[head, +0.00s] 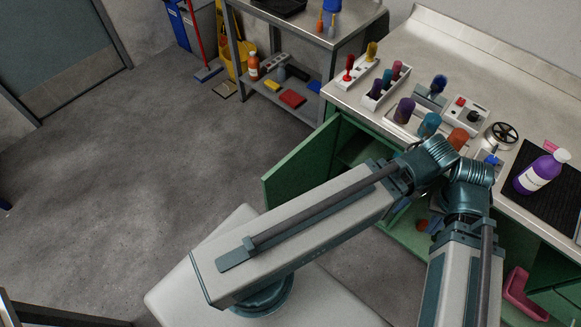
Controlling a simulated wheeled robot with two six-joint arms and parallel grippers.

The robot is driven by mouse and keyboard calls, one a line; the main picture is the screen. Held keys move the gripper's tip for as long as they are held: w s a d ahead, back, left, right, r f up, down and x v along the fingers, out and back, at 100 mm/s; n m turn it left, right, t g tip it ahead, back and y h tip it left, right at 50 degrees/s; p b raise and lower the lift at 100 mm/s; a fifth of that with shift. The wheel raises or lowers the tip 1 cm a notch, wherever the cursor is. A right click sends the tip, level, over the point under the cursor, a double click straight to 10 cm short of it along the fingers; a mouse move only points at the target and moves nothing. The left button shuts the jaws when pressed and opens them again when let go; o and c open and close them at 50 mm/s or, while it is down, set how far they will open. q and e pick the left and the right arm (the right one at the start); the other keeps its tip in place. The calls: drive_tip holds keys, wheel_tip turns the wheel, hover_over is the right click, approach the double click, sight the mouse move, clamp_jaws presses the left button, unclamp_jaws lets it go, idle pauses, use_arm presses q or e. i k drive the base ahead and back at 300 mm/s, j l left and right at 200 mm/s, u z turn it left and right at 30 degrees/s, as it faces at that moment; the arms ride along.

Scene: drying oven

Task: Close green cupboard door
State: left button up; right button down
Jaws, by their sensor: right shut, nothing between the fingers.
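The green cupboard door (300,165) stands open at the left end of the green cupboard under the steel counter, swung out over the floor. Part of the shelf inside shows beside it. My left gripper is not in view.
The steel counter (455,30) carries colored bottles, racks, a black mat and a purple bottle (540,172). Another green door (556,283) shows at the lower right, near a pink tub (520,295). A steel shelf table stands behind. The grey floor at left is clear.

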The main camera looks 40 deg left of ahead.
sight(305, 168)
drive_tip(key=j+z, duration=0.15)
drive_tip(key=j, duration=0.25)
drive_tip(key=k+j+z, duration=0.1)
drive_tip(key=j, duration=0.35)
drive_tip(key=k+j+z, duration=0.15)
drive_tip(key=j, duration=0.25)
drive_tip(key=j+z, duration=0.15)
drive_tip(key=j, duration=0.25)
drive_tip(key=k+j+z, duration=0.15)
drive_tip(key=j, duration=0.2)
drive_tip(key=k+j+z, duration=0.1)
drive_tip(key=j, duration=0.3)
drive_tip(key=k+j, duration=0.15)
drive_tip(key=j, duration=0.25)
drive_tip(key=k+j+z, duration=0.15)
drive_tip(key=j, duration=0.3)
drive_tip(key=k+j, duration=0.15)
drive_tip(key=j, duration=0.25)
drive_tip(key=k+j+z, duration=0.1)
drive_tip(key=j, duration=0.25)
drive_tip(key=k+j, duration=0.2)
drive_tip(key=j, duration=0.2)
drive_tip(key=k+j+z, duration=0.15)
drive_tip(key=j, duration=0.25)
drive_tip(key=k+j, duration=0.25)
drive_tip(key=j+z, duration=0.05)
drive_tip(key=j, duration=0.05)
